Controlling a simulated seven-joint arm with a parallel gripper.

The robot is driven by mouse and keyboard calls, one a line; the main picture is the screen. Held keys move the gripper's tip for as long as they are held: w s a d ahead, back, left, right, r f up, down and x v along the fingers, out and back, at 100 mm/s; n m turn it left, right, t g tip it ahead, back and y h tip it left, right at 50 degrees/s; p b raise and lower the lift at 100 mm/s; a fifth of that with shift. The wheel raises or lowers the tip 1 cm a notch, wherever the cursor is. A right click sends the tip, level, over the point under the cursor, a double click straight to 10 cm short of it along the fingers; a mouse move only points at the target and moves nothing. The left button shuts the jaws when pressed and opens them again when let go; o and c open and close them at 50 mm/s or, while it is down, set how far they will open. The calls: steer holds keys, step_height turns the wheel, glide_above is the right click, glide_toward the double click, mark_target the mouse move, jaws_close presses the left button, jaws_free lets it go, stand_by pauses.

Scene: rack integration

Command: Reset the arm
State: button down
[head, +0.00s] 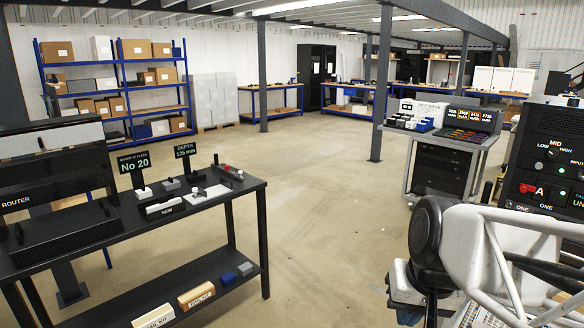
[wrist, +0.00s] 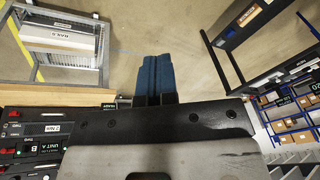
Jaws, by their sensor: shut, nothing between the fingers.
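My gripper (wrist: 153,78) is in the wrist view, its two blue fingers pressed together with nothing between them. They point out over bare concrete floor. In the head view my arm fills the lower right corner, with its dark round joint and white link in front of the floor; the fingers do not show there.
A dark bench (head: 247,187) with signs and small parts stands at left. A black panel unit (head: 545,160) is close at right, beside my arm. A grey cart (head: 470,140) with trays stands behind it. Blue shelving (head: 120,88) and posts are farther back. The middle floor (head: 310,200) is clear.

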steer(key=shift+n+h, duration=0.7)
steer(key=shift+n, duration=0.1)
steer(key=s, duration=0.1)
steer(key=s+f, duration=0.1)
steer(key=s, duration=0.1)
steer(key=s+f, duration=0.1)
steer(key=shift+s, duration=0.35)
